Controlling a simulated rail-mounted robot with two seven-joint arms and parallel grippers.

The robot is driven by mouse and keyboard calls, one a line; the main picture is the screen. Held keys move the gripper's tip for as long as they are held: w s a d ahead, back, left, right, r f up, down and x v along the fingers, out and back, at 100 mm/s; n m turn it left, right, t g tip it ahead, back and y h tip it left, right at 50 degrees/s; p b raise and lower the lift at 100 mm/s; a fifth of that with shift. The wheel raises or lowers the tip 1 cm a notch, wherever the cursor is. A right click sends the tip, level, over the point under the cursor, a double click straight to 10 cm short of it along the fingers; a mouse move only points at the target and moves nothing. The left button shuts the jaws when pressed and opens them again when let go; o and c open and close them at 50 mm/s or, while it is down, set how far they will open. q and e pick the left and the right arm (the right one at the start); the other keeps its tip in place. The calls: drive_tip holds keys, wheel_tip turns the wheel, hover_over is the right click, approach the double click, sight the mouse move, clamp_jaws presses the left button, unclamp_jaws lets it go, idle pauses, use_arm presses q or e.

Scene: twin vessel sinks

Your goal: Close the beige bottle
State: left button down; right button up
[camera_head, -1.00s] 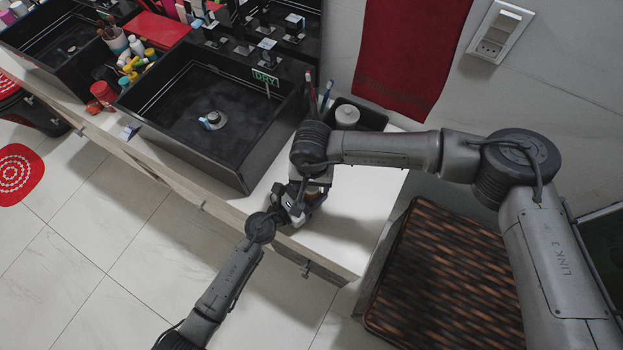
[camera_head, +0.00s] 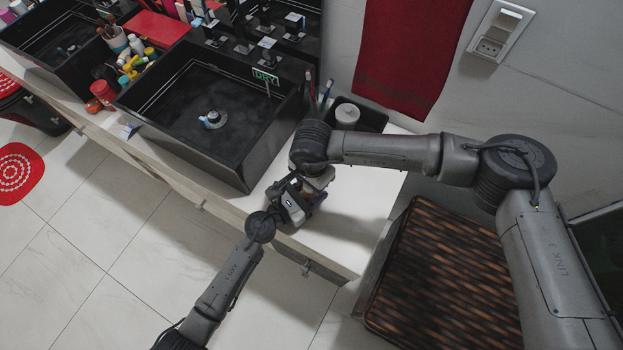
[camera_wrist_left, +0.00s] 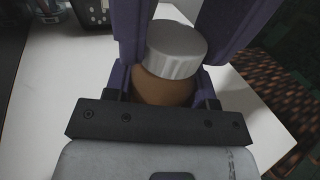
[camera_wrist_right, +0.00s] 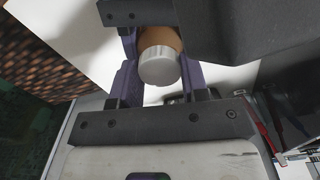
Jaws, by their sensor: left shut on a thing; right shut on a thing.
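The beige bottle (camera_wrist_left: 160,90) is between my two grippers above the front of the white counter. Its ribbed silver-white cap (camera_wrist_right: 158,65) sits over the bottle's top; I see no gap in the left wrist view, where the cap (camera_wrist_left: 176,50) also shows. My left gripper (camera_wrist_left: 160,82) is shut on the bottle's body. My right gripper (camera_wrist_right: 158,76) is shut on the cap, its purple fingers on either side. The grippers hide most of the bottle, and it cannot be made out in the head view.
A black sink (camera_head: 205,125) stands left of the grippers. A black tray with a white container (camera_head: 347,115) is at the back. Bare white counter (camera_head: 345,225) lies to the right. A woven brown basket lid (camera_head: 445,285) is beyond the counter's right end.

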drive_tip(key=m, duration=0.4)
drive_tip(key=o, duration=1)
drive_tip(key=shift+r, duration=2.25)
